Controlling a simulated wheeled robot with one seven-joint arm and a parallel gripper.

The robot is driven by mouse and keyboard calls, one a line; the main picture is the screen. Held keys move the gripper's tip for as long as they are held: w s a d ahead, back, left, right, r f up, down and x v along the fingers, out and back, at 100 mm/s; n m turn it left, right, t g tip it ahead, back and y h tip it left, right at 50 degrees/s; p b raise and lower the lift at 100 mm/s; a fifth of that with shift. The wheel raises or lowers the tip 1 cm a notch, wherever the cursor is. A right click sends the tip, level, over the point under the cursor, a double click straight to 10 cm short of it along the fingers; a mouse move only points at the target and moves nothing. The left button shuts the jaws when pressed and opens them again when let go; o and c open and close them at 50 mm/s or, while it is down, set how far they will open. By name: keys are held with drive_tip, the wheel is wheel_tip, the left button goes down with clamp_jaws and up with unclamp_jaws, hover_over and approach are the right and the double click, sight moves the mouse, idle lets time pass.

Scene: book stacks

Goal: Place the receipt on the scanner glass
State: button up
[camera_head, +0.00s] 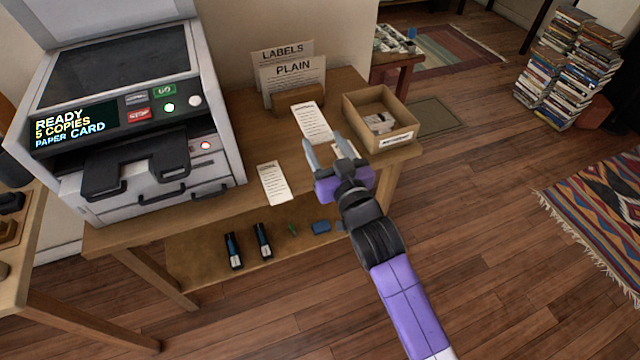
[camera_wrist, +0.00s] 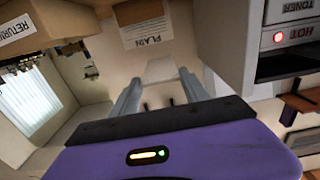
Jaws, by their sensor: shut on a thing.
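A white printed receipt (camera_head: 312,123) shows at the fingertips of my gripper (camera_head: 323,143) in the head view, in front of the card holder. In the wrist view a pale slip (camera_wrist: 160,70) sits between the fingertips (camera_wrist: 158,85). My gripper is shut on it, above the right part of the table. A second printed slip (camera_head: 272,183) lies at the table's front edge. Part of another pale paper (camera_head: 346,149) shows beside the right finger. The dark scanner glass (camera_head: 115,65) is on top of the copier at left, lid raised, with nothing on it.
The copier (camera_head: 220,135) has a protruding tray and lit buttons. A PLAIN sign (camera_head: 293,72) and a LABELS sign stand at the back. An open box (camera_head: 385,105) is right of my gripper. Several small items lie on the lower shelf (camera_head: 200,262).

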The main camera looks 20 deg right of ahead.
wheel_tip(320, 180, down, 17)
drive_tip(key=b, duration=0.9)
drive_tip(key=shift+r+b, duration=0.15)
drive_tip(key=shift+b, duration=0.25)
drive_tip(key=shift+f, duration=0.25)
drive_tip(key=o, duration=1.3)
drive_tip(key=shift+s+b, duration=1.1)
drive_tip(key=shift+s, duration=2.85)
